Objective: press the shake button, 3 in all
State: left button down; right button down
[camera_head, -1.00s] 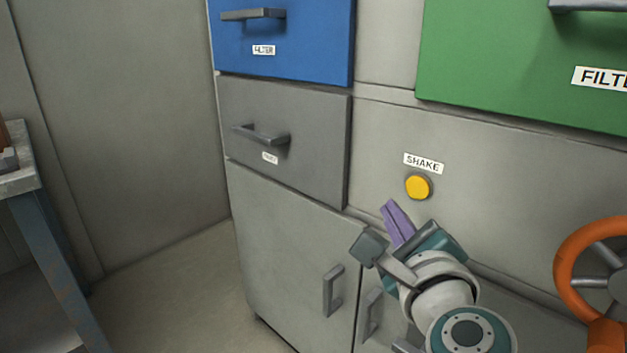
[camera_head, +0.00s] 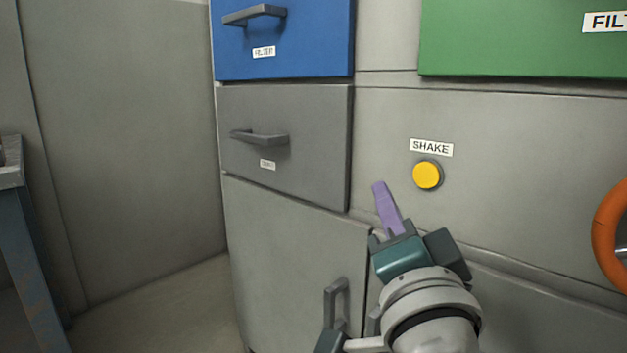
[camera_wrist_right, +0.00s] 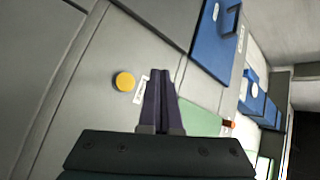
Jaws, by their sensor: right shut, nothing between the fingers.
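The yellow round shake button (camera_head: 427,175) sits on the grey panel under a white SHAKE label (camera_head: 431,148). My right gripper (camera_head: 379,186) is shut and empty, its purple fingers pointing up, left of the button and slightly lower in the head view. In the right wrist view the button (camera_wrist_right: 124,81) shows to the left of the shut fingertips (camera_wrist_right: 160,73), with a gap between them in the picture. The fingers do not cover the button in either view. My left gripper is not in view.
A grey drawer (camera_head: 300,170) and a blue FILTER drawer (camera_head: 320,50) have protruding handles left of the button. A green FILTER front (camera_head: 520,50) is above right. An orange wheel (camera_head: 606,235) stands at the right edge. A bench (camera_head: 25,240) is at the far left.

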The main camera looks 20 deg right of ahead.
aim_at(421, 185)
jog(key=shift+d, duration=0.15)
jog(key=shift+w+d+b, duration=0.25)
jog(key=shift+w+d, duration=0.3)
jog(key=shift+d, duration=0.75)
jog(key=shift+w+d+b, duration=0.25)
jog(key=shift+w+d, duration=0.35)
jog(key=shift+d, duration=0.75)
jog(key=shift+w+d+b, duration=0.25)
jog(key=shift+w+d, duration=0.3)
jog(key=shift+d, duration=0.75)
jog(key=shift+w+d, duration=0.15)
jog(key=shift+d, duration=0.25)
jog(key=shift+w+d, duration=0.15)
jog(key=shift+d, duration=0.25)
jog(key=shift+a, duration=0.1)
jog(key=shift+s+a+p, duration=0.3)
jog(key=shift+s+a, duration=0.05)
jog(key=shift+a, duration=0.35)
jog(key=shift+a, duration=0.1)
